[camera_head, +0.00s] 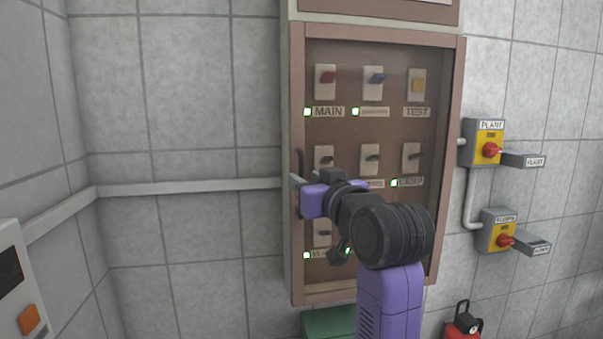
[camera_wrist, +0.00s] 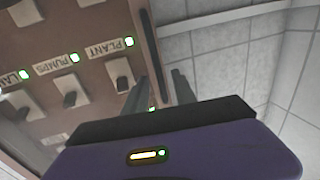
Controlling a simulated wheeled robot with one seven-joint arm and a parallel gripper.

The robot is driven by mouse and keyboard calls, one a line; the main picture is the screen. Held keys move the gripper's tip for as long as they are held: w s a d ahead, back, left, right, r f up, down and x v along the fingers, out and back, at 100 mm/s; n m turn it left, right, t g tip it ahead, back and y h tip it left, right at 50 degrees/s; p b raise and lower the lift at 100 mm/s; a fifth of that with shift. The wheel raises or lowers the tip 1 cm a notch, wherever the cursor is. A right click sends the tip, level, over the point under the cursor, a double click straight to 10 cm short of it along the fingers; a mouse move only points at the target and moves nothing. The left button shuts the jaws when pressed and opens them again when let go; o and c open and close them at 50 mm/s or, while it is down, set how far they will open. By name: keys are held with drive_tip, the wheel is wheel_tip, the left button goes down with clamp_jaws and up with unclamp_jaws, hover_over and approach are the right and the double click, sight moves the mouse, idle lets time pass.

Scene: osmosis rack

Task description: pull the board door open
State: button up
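The board door (camera_head: 297,255) is a brown-framed panel on the wall cabinet, with switches and green lamps visible behind it. It looks flush with the cabinet, so shut. Its dark upright bar handle (camera_head: 301,163) is on the left edge; it also shows in the wrist view (camera_wrist: 153,48). My gripper (camera_head: 294,182) is at the lower part of the handle. In the wrist view my gripper (camera_wrist: 160,76) has its two fingers apart, with the lower end of the handle appearing between them. I cannot tell whether either finger touches it.
Two grey-and-yellow isolators with red knobs, an upper one (camera_head: 489,146) and a lower one (camera_head: 497,233), are on the wall to the right. A red container (camera_head: 463,325) and a green box (camera_head: 328,323) are below. The tiled wall left of the door is clear except for a pale rail (camera_head: 190,187).

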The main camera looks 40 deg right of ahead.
drive_tip(key=shift+x, duration=1.4)
clamp_jaws()
idle(0.4)
